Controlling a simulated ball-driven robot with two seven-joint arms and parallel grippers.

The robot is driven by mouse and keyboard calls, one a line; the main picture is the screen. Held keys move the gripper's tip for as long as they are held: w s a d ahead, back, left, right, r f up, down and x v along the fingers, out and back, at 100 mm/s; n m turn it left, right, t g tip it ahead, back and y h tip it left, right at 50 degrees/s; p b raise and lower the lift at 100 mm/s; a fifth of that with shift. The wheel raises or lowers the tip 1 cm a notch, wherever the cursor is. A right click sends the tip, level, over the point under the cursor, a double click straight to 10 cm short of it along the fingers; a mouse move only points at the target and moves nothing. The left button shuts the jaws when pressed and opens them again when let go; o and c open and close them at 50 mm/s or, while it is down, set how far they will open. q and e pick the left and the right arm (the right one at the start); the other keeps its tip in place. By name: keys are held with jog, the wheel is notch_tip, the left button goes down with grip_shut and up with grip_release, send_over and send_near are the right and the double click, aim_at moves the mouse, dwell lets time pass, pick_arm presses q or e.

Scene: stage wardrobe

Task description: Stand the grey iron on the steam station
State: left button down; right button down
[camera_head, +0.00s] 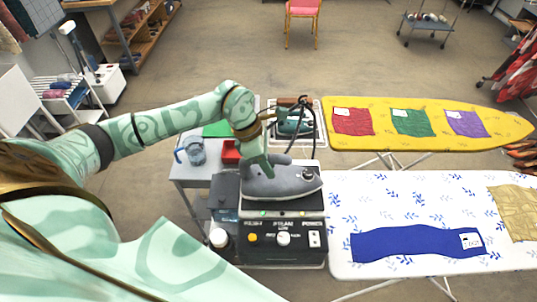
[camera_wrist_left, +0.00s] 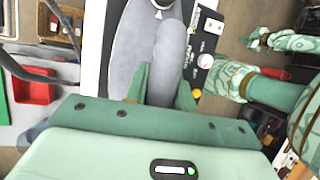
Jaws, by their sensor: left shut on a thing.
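The grey iron (camera_head: 282,184) is over the top of the steam station (camera_head: 270,229), lying roughly flat with its nose to the right. I cannot tell whether its sole touches the station's plate. My left gripper (camera_head: 258,167) is shut on the iron's handle from above. In the left wrist view the fingers (camera_wrist_left: 153,82) close on the grey handle, and the iron body (camera_wrist_left: 128,45) shows beyond them over a white and black surface. The station's front has knobs and a switch.
A teal iron with a brown handle (camera_head: 292,123) stands on a unit behind. A red tray (camera_head: 231,152) and a clear jug (camera_head: 194,152) are on the grey table at left. A white patterned board (camera_head: 400,192) with a blue cloth (camera_head: 415,244) and a yellow board (camera_head: 425,149) lie to the right.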

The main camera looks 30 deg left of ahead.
pick_arm(q)
jog(key=shift+w+f, duration=0.1)
jog(key=c, duration=1.2)
grip_release()
jog(key=shift+o, duration=0.2)
jog(key=shift+a+r, duration=0.15)
jog(key=shift+r, duration=0.15)
jog(key=b+v, duration=0.2)
jog(key=v, duration=0.9)
jog(key=shift+r+b, duration=0.25)
jog(key=shift+b, duration=0.05)
jog(key=shift+a, duration=0.1)
